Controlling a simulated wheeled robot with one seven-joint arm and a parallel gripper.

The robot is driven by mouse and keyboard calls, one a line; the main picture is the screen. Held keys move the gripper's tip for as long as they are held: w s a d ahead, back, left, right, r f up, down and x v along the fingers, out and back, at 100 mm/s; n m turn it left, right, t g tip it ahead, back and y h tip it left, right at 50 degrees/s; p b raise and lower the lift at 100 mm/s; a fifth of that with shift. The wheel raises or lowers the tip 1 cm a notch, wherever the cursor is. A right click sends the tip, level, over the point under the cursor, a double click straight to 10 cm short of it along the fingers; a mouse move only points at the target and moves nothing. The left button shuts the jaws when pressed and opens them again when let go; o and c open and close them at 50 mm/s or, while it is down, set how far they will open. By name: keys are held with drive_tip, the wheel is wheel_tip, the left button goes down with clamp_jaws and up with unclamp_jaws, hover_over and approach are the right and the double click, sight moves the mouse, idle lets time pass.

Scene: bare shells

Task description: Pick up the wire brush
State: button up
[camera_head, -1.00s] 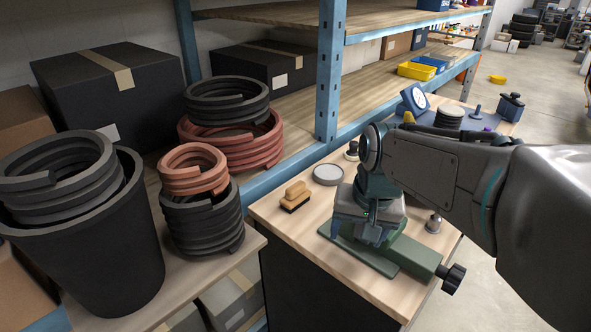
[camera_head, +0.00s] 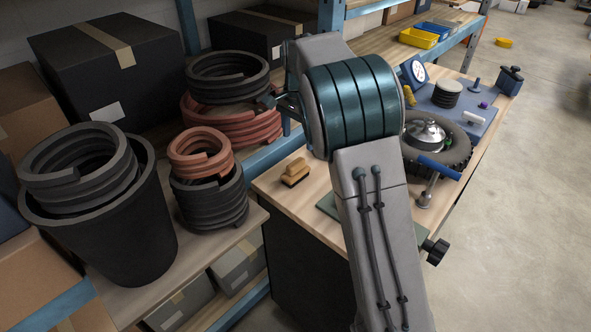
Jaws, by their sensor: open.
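The wire brush (camera_head: 295,172) is a small block with a tan wooden top and a dark underside. It lies on the left part of the wooden workbench top (camera_head: 318,182), near its left edge, with nothing touching it. My arm crosses the middle of the view, with its teal-banded joint uppermost. My gripper (camera_head: 275,108) shows only in part, left of that joint. It looks open and empty, above and to the left of the brush and apart from it. My arm hides the rest of the gripper and the middle of the bench.
Black rings (camera_head: 228,78) and red rings (camera_head: 232,122) stand left of the gripper, with a black bucket (camera_head: 100,225) further left. A blue shelf post (camera_head: 331,15) rises behind. A tyre (camera_head: 455,150) and a green base with a black knob (camera_head: 435,251) are right of my arm.

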sight(296, 162)
wheel_tip(296, 162, down, 7)
drive_tip(key=shift+r+p, duration=0.15)
drive_tip(key=shift+p, duration=0.25)
drive_tip(key=shift+w+a+f+p, duration=0.15)
drive_tip(key=shift+f+p, duration=0.35)
drive_tip(key=shift+f, duration=0.85)
drive_tip(key=shift+w+a+f+p, duration=0.15)
drive_tip(key=shift+f+p, duration=0.35)
drive_tip(key=shift+f, duration=0.85)
drive_tip(key=shift+s, duration=0.1)
drive_tip(key=c, duration=1.1)
